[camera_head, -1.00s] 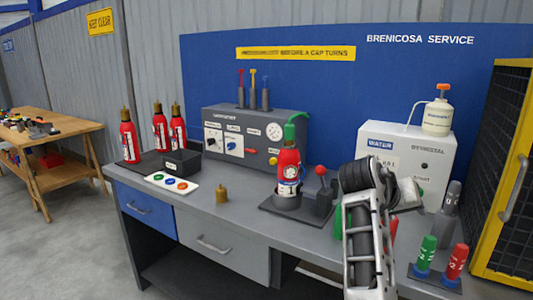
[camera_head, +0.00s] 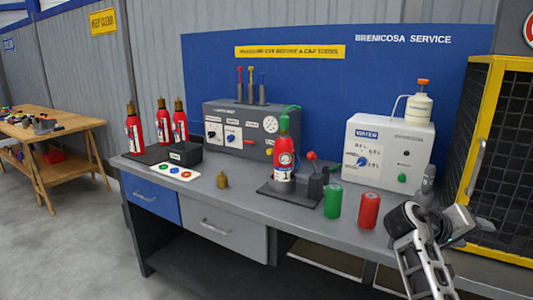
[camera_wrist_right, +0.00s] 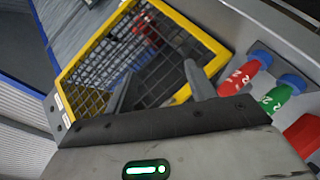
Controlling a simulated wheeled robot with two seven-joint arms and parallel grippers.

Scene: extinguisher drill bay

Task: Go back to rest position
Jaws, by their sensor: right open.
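My right gripper (camera_head: 464,228) is over the right front end of the grey workbench (camera_head: 250,199), beside the yellow-framed mesh cage. In the right wrist view its two fingers (camera_wrist_right: 157,88) stand apart with nothing between them. The cage (camera_wrist_right: 187,97) shows beyond them. My left gripper is not in view.
A green cylinder (camera_head: 332,201) and a red cylinder (camera_head: 369,210) stand left of my right arm. A red extinguisher (camera_head: 283,160) stands mid-bench. In the wrist view, red (camera_wrist_right: 243,76) and green (camera_wrist_right: 277,98) numbered cylinders with blue ends lie close right of the fingers.

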